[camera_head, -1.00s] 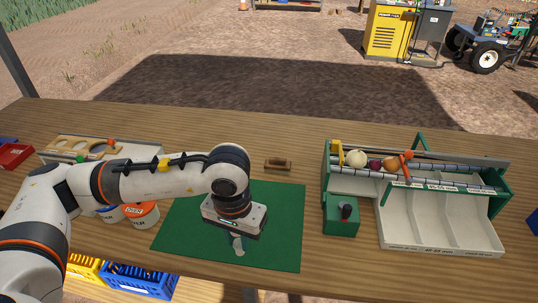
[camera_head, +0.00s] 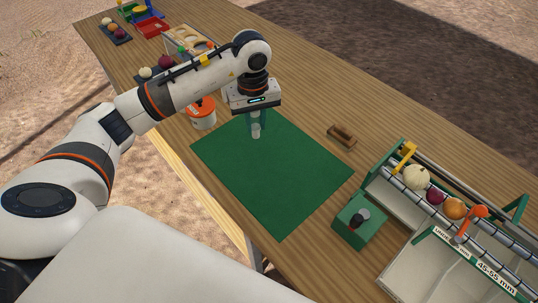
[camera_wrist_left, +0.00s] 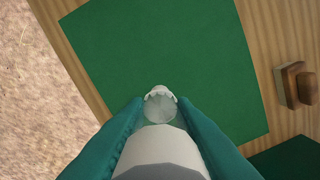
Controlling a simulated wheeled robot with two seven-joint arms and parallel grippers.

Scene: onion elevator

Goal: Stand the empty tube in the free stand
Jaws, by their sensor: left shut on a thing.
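My left gripper (camera_head: 256,120) is shut on a pale, whitish tube (camera_head: 256,132), which points down between the teal fingers. In the left wrist view the tube (camera_wrist_left: 160,150) lies between both fingers, with a clear round part and a white jagged tip beyond. It is over the far left part of the green mat (camera_head: 275,180); I cannot tell whether it touches the mat. A green block (camera_head: 345,232) with a dark, grey-capped piece upright on it stands right of the mat. I cannot make out an empty stand for sure. My right gripper is not in view.
The sorting rack (camera_head: 430,262) with rollers and onions stands at the right. A wooden brush-like block (camera_head: 342,136) lies beyond the mat. A white bucket with orange lid (camera_head: 203,110) is left of the gripper. Most of the mat is bare.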

